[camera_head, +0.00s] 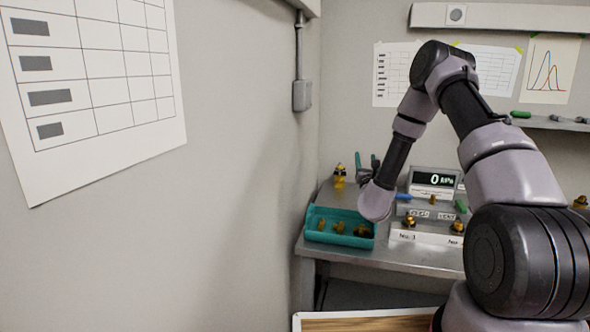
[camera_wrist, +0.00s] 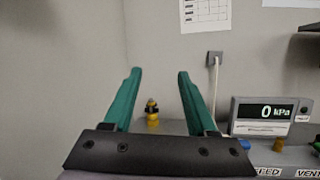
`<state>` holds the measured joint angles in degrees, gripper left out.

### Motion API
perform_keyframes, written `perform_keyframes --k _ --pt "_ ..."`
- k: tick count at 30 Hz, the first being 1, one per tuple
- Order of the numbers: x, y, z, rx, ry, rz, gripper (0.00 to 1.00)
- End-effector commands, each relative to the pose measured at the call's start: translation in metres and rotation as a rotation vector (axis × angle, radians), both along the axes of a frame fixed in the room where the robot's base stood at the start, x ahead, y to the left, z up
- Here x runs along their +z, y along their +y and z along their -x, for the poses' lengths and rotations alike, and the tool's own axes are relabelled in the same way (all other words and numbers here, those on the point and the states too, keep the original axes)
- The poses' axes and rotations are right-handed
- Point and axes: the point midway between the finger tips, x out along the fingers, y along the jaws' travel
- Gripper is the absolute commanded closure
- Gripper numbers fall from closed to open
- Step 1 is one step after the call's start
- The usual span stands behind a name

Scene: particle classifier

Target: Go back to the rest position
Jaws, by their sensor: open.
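My gripper (camera_wrist: 159,90) is open and empty in the wrist view, its two green fingers apart and pointing toward the back wall. In the head view my gripper (camera_head: 367,163) shows only in part above the metal bench (camera_head: 400,254). It is behind the end of my arm, near the teal tray (camera_head: 340,240). The small yellow and black item (camera_wrist: 151,111) shows between the fingers in the wrist view, farther back on the bench.
The teal tray holds several brass pieces. A pressure display (camera_head: 433,180) reading 0 kPa stands to its right, with a labelled white block (camera_head: 425,237) in front. Walls close in at left and back. A wood-topped surface (camera_head: 365,323) is at the bottom.

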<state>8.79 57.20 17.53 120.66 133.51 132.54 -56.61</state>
Motion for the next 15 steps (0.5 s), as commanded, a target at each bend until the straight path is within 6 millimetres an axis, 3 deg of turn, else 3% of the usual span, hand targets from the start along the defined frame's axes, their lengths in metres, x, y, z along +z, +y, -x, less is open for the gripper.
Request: perform_keyframes --k 1,4,6,10,15 --pt "0.038 0.022 -0.002 0.106 -0.051 0.027 0.43" --pt "0.099 0.068 0.007 0.328 -0.128 0.094 0.43" --pt "0.139 0.101 0.024 0.483 -0.177 0.160 0.43" --pt "0.198 0.156 0.074 0.765 -0.247 0.320 0.43" --pt "0.241 0.205 0.159 1.080 -0.290 0.599 0.43"
